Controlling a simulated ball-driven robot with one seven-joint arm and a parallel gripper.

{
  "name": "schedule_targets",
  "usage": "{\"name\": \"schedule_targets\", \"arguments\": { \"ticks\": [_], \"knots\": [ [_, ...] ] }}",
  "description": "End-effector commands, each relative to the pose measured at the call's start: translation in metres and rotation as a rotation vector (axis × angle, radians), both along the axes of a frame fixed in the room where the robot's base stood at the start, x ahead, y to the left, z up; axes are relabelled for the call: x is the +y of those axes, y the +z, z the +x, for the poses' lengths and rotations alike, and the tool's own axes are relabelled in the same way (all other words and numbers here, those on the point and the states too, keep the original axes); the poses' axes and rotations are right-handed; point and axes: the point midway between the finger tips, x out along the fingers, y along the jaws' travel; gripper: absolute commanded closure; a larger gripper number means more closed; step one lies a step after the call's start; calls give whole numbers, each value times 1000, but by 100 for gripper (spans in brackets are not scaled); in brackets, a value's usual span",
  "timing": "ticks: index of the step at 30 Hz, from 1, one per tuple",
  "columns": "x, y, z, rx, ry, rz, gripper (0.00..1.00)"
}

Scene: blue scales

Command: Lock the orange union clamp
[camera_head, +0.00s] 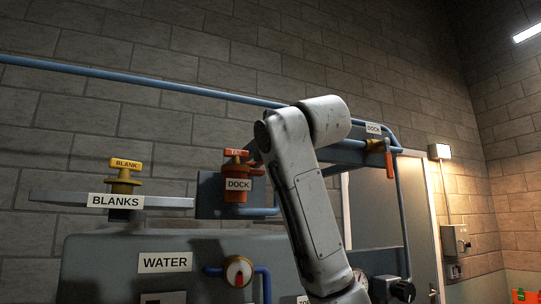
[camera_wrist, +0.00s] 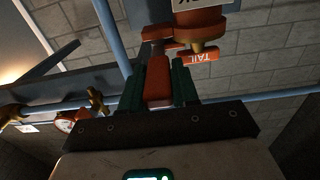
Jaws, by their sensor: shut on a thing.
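An orange union (camera_head: 235,192) with a DOCK label stands at the wall rig, left of my arm in the head view. A brass-stemmed plug with an orange TAIL tag (camera_head: 237,153) sits in its top. In the wrist view the union body (camera_wrist: 200,24) is upside down at the top, with the TAIL tag (camera_wrist: 200,57) below it. My gripper (camera_wrist: 163,68) is shut on the orange clamp lever (camera_wrist: 158,82), which lies between its dark green fingers. An orange arm of the clamp (camera_wrist: 158,32) joins the union. In the head view my own arm hides the gripper and the lever.
A yellow BLANK plug (camera_head: 124,175) stands on the BLANKS shelf (camera_head: 170,201) at left. Another orange handle (camera_head: 390,165) hangs at right. Blue pipes (camera_head: 130,75) run along the wall.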

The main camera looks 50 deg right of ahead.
Motion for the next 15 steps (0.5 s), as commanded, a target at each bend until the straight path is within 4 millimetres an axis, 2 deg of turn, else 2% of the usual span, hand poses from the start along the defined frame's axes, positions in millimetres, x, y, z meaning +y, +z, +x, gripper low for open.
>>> {"name": "schedule_targets", "arguments": {
  "ticks": [10, 11, 15],
  "knots": [
    [1, 0, 1, 0, -2, -1, 100],
    [1, 0, 1, 0, -2, -1, 69],
    [1, 0, 1, 0, -1, -1, 56]
  ]
}}
